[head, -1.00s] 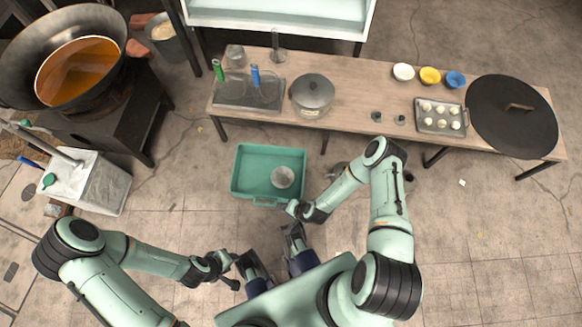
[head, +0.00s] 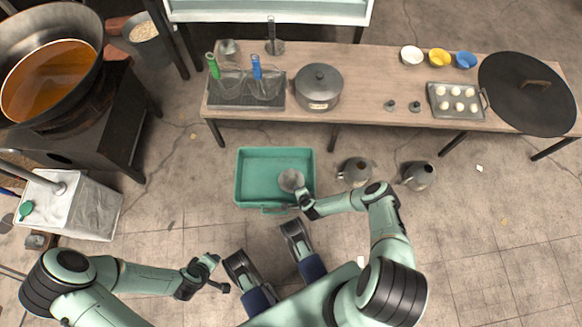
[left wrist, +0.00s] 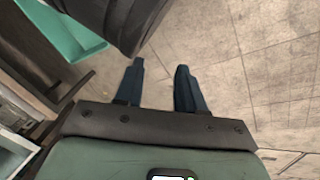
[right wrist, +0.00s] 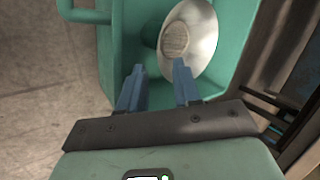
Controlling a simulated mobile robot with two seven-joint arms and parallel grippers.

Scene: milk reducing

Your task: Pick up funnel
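The funnel (head: 291,180) is a grey metal cone with a wide rim, lying in the front right part of the teal bin (head: 240,178) on the floor. In the right wrist view the funnel (right wrist: 198,35) lies just beyond the fingertips, its rim partly beside the right finger. My right gripper (right wrist: 158,70) is open and empty, over the bin; I cannot tell whether it touches the funnel. My left gripper (left wrist: 158,66) is open and empty above the floor, left of and nearer than the bin in the head view.
Two grey metal jugs (head: 356,171) (head: 419,175) stand on the floor right of the bin. Behind is a long wooden table (head: 365,85) with a lidded pot (head: 318,88), a tray of white balls (head: 457,101) and bowls. A wok (head: 50,65) and a foil-covered box (head: 75,203) stand at left.

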